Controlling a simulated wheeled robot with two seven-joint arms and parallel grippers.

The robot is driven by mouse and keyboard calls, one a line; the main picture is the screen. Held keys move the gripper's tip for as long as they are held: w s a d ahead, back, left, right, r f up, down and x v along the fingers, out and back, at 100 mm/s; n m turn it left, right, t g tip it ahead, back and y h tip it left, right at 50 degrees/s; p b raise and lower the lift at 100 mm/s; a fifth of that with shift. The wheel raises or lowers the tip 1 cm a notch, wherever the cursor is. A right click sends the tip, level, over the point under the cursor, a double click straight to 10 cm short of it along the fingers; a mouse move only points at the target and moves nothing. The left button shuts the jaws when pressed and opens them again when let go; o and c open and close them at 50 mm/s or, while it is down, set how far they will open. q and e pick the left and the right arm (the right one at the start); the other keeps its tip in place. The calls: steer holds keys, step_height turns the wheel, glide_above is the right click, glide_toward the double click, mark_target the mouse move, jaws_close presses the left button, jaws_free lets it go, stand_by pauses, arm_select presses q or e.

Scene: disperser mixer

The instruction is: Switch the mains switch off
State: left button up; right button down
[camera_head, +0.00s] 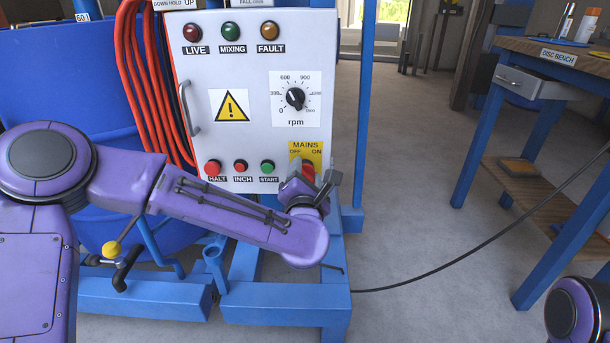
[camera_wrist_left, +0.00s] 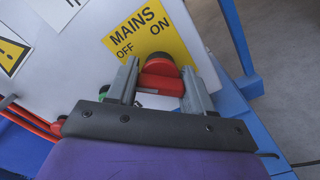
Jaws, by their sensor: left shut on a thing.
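The mains switch (camera_wrist_left: 162,84) is a red rotary handle on a yellow plate marked MAINS, OFF and ON. The yellow plate (camera_head: 305,149) is at the lower right of the grey control panel (camera_head: 245,52) in the head view. My left gripper (camera_head: 308,178) is at the switch, its fingers shut on the red handle, one on each side in the left wrist view. The gripper hides most of the switch in the head view, and I cannot tell which mark the handle points to. My right gripper is out of view.
The HALT (camera_head: 212,168), INCH (camera_head: 240,166) and START (camera_head: 267,166) buttons sit left of the switch. The speed dial (camera_head: 295,98) is above. A blue drum (camera_head: 60,85) and red hoses (camera_head: 130,70) stand left. Open floor separates the panel from the disc bench (camera_head: 560,48).

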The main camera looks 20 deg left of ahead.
arm_select(q)
steer(key=o, duration=1)
steer(key=shift+o, duration=0.2)
steer(key=p+v, duration=0.2)
steer(key=v, duration=0.8)
steer(key=shift+s, duration=0.3)
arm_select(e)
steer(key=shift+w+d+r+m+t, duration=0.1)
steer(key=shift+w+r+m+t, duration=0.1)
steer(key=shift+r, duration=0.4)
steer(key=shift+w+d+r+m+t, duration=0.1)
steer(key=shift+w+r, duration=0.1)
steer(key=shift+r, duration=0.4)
